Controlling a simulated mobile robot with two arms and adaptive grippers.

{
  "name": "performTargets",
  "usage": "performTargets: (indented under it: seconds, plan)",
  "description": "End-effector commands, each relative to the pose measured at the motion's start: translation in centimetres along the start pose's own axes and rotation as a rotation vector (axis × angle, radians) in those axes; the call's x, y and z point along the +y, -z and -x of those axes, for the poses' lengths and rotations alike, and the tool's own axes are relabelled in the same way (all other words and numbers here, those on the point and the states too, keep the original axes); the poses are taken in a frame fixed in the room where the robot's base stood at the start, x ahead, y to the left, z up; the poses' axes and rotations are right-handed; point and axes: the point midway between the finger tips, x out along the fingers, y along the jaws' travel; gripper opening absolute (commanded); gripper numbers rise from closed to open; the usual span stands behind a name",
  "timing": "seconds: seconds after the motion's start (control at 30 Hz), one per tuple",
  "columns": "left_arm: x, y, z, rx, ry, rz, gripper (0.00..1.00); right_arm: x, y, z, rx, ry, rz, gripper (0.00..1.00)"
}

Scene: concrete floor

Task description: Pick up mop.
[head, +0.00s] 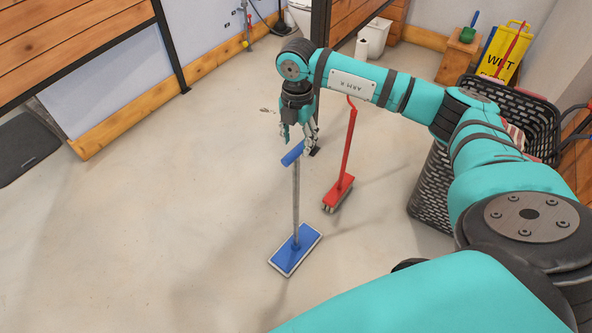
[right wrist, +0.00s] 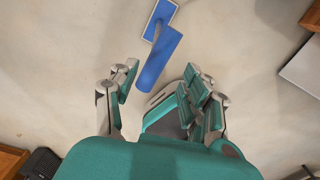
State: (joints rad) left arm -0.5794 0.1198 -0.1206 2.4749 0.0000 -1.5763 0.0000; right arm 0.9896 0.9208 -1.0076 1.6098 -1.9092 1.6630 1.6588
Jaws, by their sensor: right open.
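The mop stands upright on the concrete floor, with a flat blue head (head: 296,250), a thin grey pole (head: 296,205) and a blue grip (head: 293,154) at the top. My right gripper (head: 299,143) is open just above and around the level of the grip's top end. In the right wrist view the blue grip (right wrist: 160,58) points toward the gap between the open fingers (right wrist: 158,88), with the mop head (right wrist: 160,17) beyond it. I cannot tell whether any finger touches it. My left gripper is not in view.
A red brush (head: 344,160) stands close to the right of the mop. A black laundry basket (head: 430,190) is at the right, with a yellow wet-floor sign (head: 505,52) behind it. A wooden partition (head: 80,40) is at the upper left. The floor left of the mop is clear.

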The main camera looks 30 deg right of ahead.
Motion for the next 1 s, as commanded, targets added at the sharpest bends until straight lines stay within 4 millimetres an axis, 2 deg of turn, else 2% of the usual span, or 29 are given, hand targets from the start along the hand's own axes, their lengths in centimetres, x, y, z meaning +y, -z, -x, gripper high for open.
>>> performTargets:
  seconds: [0.03,0.2,0.47,0.57,0.7,0.8,1.0]
  plan:
    - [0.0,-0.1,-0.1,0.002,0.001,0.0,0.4,-0.1,0.0,-1.5,0.001,0.003,0.0,0.48]
    - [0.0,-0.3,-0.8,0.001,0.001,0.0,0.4,0.0,0.1,-4.4,0.002,0.0,0.0,0.48]
    - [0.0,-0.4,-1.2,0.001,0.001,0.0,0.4,0.1,0.1,-6.2,0.002,-0.001,0.002,0.48]
    - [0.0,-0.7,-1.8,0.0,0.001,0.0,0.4,0.3,0.1,-7.8,0.003,0.001,0.002,0.48]
    - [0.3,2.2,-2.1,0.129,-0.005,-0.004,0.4,0.5,0.0,-9.5,0.002,-0.001,0.002,0.48]
    - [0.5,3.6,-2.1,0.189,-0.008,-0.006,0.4,0.5,0.0,-10.3,0.002,-0.001,0.003,0.48]
    - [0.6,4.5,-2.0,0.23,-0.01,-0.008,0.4,0.5,0.0,-10.8,0.002,-0.002,0.003,0.48]
